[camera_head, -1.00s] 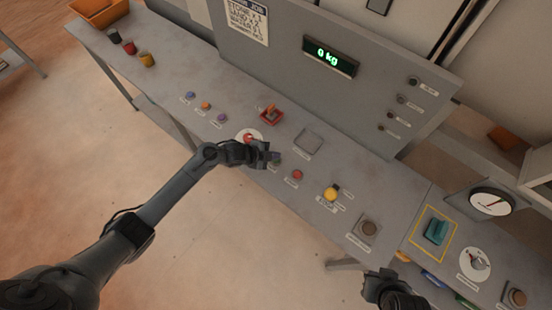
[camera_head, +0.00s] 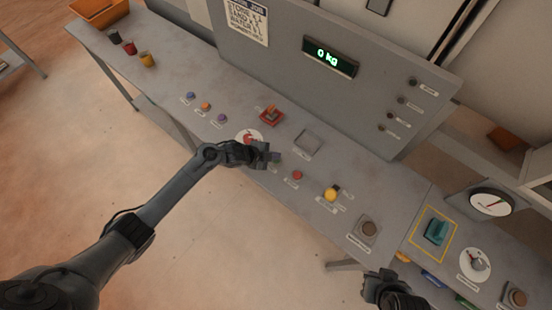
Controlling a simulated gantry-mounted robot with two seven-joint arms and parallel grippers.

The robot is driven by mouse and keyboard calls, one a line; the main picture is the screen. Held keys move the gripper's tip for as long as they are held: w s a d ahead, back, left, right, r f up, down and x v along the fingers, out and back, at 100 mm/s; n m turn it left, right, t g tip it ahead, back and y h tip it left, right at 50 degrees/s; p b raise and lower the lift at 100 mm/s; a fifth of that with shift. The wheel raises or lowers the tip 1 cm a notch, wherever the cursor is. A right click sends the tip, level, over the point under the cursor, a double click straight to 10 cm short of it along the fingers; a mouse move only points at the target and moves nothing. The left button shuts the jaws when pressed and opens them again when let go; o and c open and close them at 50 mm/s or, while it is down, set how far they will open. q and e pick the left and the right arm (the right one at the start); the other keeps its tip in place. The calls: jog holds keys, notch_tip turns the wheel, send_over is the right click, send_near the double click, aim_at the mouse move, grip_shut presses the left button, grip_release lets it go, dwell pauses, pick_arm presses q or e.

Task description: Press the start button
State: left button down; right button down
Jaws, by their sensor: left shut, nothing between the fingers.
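The grey control table carries a row of buttons. A green button (camera_head: 277,158), likely the start button, is partly hidden by my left gripper (camera_head: 265,154). The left gripper is shut and empty, with its fingertips right beside or over this button; I cannot tell whether they touch it. A red button (camera_head: 297,175) is just to the right of it. My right gripper (camera_head: 382,284) is low in the view, in front of the table edge, and its fingers are not clear.
A red-and-white dial (camera_head: 249,137) lies just behind the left gripper. The upright panel has a display (camera_head: 330,57) reading 0 kg. Several small cups stand at the far left.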

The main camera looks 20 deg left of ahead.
pick_arm(q)
jog(key=shift+f, duration=0.1)
dwell(0.7)
jog(key=shift+f, duration=0.15)
jog(key=shift+f+b, duration=0.2)
jog(key=shift+b, duration=0.1)
dwell(0.4)
jog(key=shift+f+b, duration=0.4)
jog(key=shift+f, duration=0.15)
jog(key=shift+r, duration=0.15)
dwell(0.5)
jog(key=shift+r+p, duration=0.8)
jog(key=shift+p, duration=0.15)
